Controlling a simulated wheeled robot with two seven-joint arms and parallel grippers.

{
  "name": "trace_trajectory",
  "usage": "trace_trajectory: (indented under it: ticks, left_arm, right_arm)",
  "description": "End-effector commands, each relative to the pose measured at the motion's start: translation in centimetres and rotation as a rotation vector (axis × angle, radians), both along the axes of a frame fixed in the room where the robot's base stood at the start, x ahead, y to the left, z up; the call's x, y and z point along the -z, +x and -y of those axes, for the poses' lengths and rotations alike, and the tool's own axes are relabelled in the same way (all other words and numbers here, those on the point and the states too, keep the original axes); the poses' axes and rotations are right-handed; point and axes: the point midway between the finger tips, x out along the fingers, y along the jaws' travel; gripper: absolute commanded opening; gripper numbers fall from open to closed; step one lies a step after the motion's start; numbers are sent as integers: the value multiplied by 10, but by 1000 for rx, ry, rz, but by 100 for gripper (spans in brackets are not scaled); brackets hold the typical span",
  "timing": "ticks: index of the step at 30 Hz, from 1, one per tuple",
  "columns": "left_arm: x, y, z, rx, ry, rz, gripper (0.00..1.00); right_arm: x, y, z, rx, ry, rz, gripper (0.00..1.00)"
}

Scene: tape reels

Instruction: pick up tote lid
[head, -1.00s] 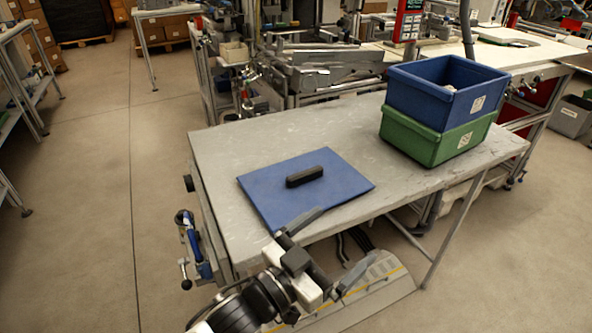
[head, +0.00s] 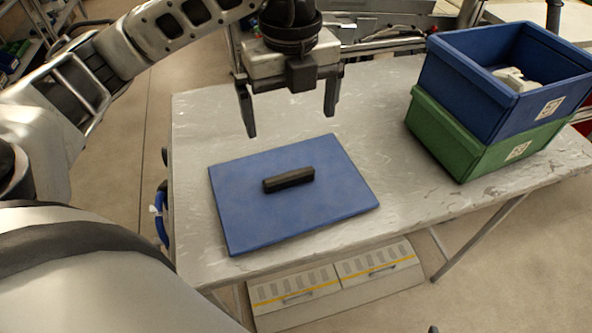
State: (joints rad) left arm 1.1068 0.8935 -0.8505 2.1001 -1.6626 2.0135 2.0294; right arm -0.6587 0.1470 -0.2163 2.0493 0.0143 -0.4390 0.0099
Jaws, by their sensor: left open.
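The tote lid (head: 335,205) is a flat blue rectangle lying on the grey table, near its front left part. A black bar handle (head: 289,179) stands up from its middle. My left gripper (head: 291,122) is open and empty, fingers pointing down, above and behind the lid's far edge in the head view. It does not touch the handle. My right gripper is not in view.
A blue tote (head: 468,79) sits stacked on a green tote (head: 435,138) at the table's right side. Pale items lie inside the blue one. The worn grey table (head: 205,115) is bare left of and behind the lid.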

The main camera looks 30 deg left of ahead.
Motion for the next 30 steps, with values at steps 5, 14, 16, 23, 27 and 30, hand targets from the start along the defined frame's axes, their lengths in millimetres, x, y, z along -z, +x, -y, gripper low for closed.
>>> trace_trajectory:
  ticks: [5, 14, 16, 23, 27, 30]
  left_arm:
    - [45, -2, 1, 3, -5, -10, 100]
    - [87, -1, 0, 5, -5, -5, 100]
    - [91, -1, 0, 6, -5, -5, 100]
    - [116, 1, -7, 2, -4, -8, 100]
    - [136, 2, -8, 5, -6, -7, 100]
    - [142, 3, -8, 6, -6, -4, 100]
  right_arm:
    - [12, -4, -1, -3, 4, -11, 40]
    - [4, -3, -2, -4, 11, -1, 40]
    - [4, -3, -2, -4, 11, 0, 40]
    - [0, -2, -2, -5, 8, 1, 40]
    - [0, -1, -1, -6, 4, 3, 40]
    - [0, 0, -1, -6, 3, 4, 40]
